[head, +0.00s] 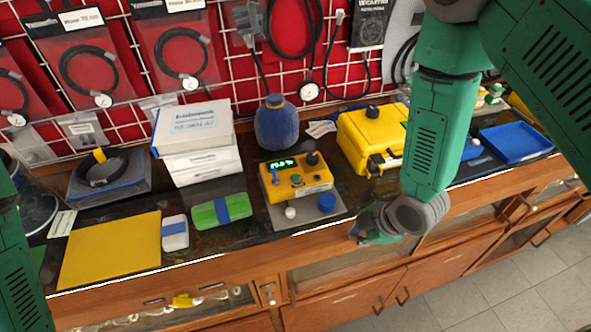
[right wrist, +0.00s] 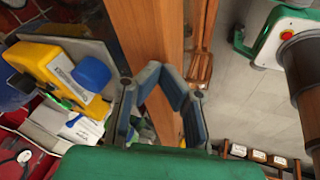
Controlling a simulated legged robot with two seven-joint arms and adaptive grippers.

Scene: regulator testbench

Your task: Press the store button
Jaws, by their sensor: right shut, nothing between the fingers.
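The yellow regulator unit (head: 313,188) stands on a grey plate on the bench, with a lit green display (head: 282,163), a green button (head: 295,178), small knobs and levers on its face. I cannot read which control is the store button. A blue knob (head: 327,202) sits at its front. In the right wrist view the yellow unit (right wrist: 45,65) and blue knob (right wrist: 91,73) are at the left. My right gripper (head: 362,236) is shut and empty near the bench's front edge, right of the unit and apart from it; its fingers (right wrist: 165,75) show close up. My left gripper is out of view.
A blue bottle (head: 277,125) and a yellow case (head: 370,135) stand behind the unit. White boxes (head: 197,142), a green-and-blue block (head: 221,211) and a yellow sheet (head: 110,250) lie left. A blue tray (head: 516,143) is at right.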

